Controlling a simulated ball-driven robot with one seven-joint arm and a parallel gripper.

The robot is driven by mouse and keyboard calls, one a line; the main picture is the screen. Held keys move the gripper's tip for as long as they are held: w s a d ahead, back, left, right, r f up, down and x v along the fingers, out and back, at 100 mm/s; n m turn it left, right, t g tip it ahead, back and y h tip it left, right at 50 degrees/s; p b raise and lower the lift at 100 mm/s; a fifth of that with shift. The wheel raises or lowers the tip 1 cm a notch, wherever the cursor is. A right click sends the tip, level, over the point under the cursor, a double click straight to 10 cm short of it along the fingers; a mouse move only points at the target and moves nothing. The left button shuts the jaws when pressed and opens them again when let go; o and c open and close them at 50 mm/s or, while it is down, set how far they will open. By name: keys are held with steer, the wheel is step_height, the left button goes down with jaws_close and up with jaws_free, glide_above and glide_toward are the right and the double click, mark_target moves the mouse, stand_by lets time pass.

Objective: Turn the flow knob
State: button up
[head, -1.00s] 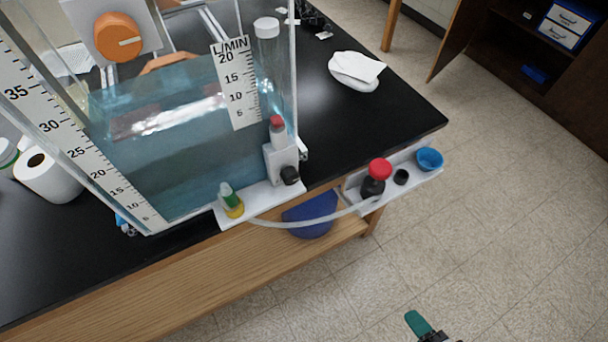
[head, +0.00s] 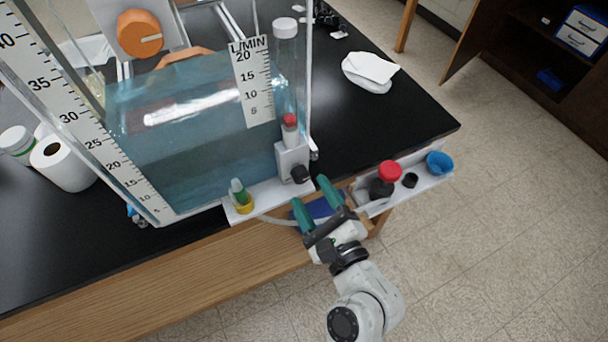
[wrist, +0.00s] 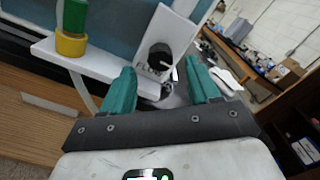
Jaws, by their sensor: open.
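The flow knob is a small black knob (head: 300,174) on a white block at the tank's lower right corner. In the wrist view the black knob (wrist: 159,57) has a light pointer mark and lettering below it that seems to read "FLOW". My gripper (head: 312,191) has green fingers, open and empty, just below and in front of the knob. In the wrist view the knob shows beyond the gap between the fingertips (wrist: 161,80), nearer the left finger. The fingers appear apart from the knob. A large orange knob (head: 140,34) is on a panel behind the tank.
The water tank (head: 190,140) stands on a black bench (head: 400,115). A green-and-yellow fitting (head: 241,197) sits on the white ledge left of the knob. A white side tray (head: 405,195) holds a red-capped bottle (head: 389,173) and a blue cup (head: 439,163). Floor at right is clear.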

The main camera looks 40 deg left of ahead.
mark_target(303, 180)
steer(key=shift+x, duration=2.3)
steer(key=shift+d, duration=0.1)
steer(key=c, duration=1)
